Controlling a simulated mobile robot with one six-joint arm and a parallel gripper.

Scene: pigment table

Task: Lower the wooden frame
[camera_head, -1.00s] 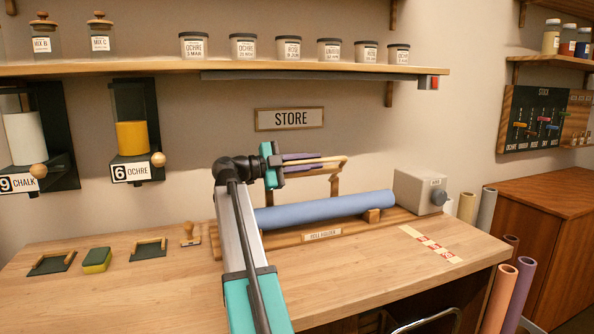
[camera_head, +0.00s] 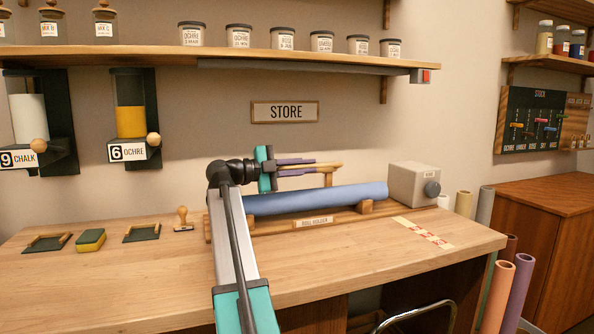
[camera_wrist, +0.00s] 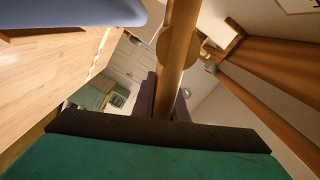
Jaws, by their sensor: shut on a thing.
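The wooden frame (camera_head: 329,179) stands above and behind the blue roll (camera_head: 315,198) on the roll holder (camera_head: 385,214). My gripper (camera_head: 312,166) has its purple fingers shut on the frame's top bar. In the wrist view the round wooden bar (camera_wrist: 179,45) runs between my fingers (camera_wrist: 165,98). The bar is still higher than the roll and apart from it. My arm hides the left end of the roll and part of the frame.
A grey box with a knob (camera_head: 413,184) stands right of the roll. A red and cream strip (camera_head: 424,232) lies on the table. The shelf (camera_head: 220,57) is above. The front table middle is clear.

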